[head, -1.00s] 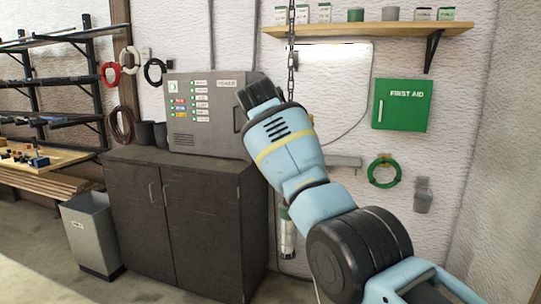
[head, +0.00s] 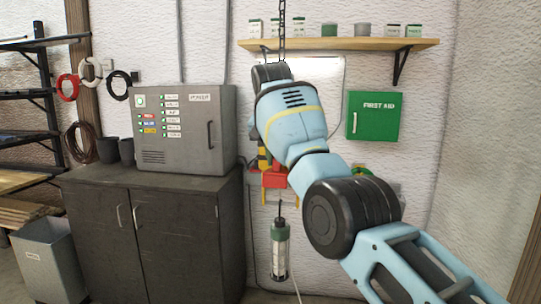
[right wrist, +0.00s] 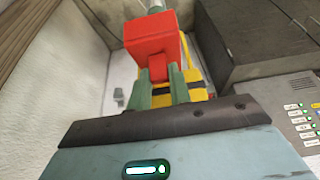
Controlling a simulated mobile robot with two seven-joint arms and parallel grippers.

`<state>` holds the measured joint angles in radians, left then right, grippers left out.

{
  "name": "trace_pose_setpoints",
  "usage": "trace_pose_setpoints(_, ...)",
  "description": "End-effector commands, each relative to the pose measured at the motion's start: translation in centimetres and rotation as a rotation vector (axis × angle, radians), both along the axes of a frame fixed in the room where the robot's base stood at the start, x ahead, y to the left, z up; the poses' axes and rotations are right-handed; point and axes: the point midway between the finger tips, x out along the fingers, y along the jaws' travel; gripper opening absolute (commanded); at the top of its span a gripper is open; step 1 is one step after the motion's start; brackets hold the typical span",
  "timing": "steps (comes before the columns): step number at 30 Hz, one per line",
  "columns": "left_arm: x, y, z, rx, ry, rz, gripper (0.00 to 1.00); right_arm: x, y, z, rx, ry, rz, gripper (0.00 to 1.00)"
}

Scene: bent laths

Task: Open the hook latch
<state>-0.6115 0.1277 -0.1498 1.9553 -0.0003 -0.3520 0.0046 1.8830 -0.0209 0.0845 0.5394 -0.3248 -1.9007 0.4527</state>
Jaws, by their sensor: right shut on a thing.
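A red block (head: 274,180) with yellow parts below it and a yellow-and-black part (head: 263,158) beside it hangs under a chain (head: 282,30). They seem to belong to the hook, but my right arm covers much of it in the head view. In the right wrist view the red block (right wrist: 152,42) stands ahead of my right gripper (right wrist: 160,78). Its green-grey fingers are shut on a small red part under the block, with yellow-and-black (right wrist: 195,88) behind. I cannot make out the latch's own shape. My left gripper is not in view.
A green-and-silver lamp (head: 280,248) hangs below the hook. A grey control box (head: 185,125) stands on a dark cabinet (head: 160,235) to the left. A shelf (head: 340,45) and a green first aid box (head: 373,116) are on the wall at the right.

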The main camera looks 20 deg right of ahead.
Motion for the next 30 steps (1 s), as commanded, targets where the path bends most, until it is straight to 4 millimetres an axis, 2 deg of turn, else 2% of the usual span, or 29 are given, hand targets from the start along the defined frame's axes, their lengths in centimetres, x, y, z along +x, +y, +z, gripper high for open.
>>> trace_pose_setpoints(15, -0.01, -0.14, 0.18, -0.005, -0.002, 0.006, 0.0, -0.22, -0.19, -0.02, 0.008, 0.01, 0.002, 0.0)
trace_pose_setpoints(16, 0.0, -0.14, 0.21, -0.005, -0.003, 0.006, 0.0, -0.23, -0.2, -0.02, 0.008, 0.01, 0.002, 0.22)
trace_pose_setpoints(20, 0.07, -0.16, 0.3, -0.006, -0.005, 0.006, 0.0, -0.23, -0.21, 0.0, 0.008, 0.01, 0.0, 0.39)
trace_pose_setpoints(21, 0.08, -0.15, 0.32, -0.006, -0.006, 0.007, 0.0, -0.23, -0.21, 0.01, 0.008, 0.01, 0.0, 0.42)
trace_pose_setpoints(30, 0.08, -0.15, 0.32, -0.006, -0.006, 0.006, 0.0, -0.28, -0.17, 0.25, 0.007, 0.009, 0.0, 0.42)
